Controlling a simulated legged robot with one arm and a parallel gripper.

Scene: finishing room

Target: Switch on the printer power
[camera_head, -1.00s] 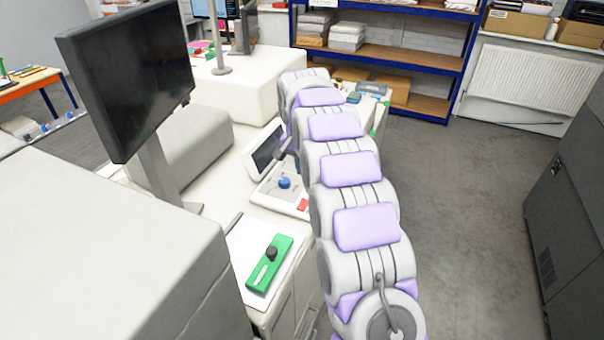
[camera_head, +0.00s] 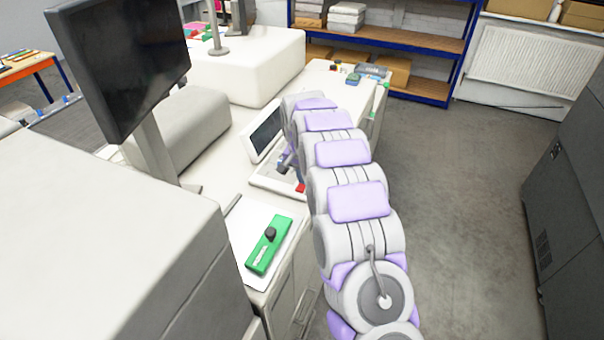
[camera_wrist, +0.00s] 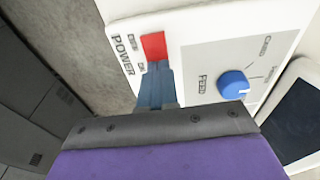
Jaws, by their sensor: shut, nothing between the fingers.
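The printer's white control panel (camera_wrist: 200,50) fills the upper part of the wrist view. A red rocker switch (camera_wrist: 153,47) sits beside the printed words POWER, ON and OFF. My gripper (camera_wrist: 159,68) is shut and empty. Its blue-grey fingertips are at the lower edge of the red switch; I cannot tell whether they touch it. A blue knob (camera_wrist: 233,84) labelled FEED is to the right of the fingers. In the head view the panel (camera_head: 263,180) and the red switch (camera_head: 300,187) show left of my arm, and my gripper (camera_head: 284,168) partly covers the panel.
A tilted display (camera_head: 266,133) stands behind the panel. A green tool with a black knob (camera_head: 268,245) lies on the near worktop. A large monitor (camera_head: 125,60) stands at left. Open grey floor (camera_head: 455,200) is on the right, with a dark cabinet (camera_head: 575,200) beyond.

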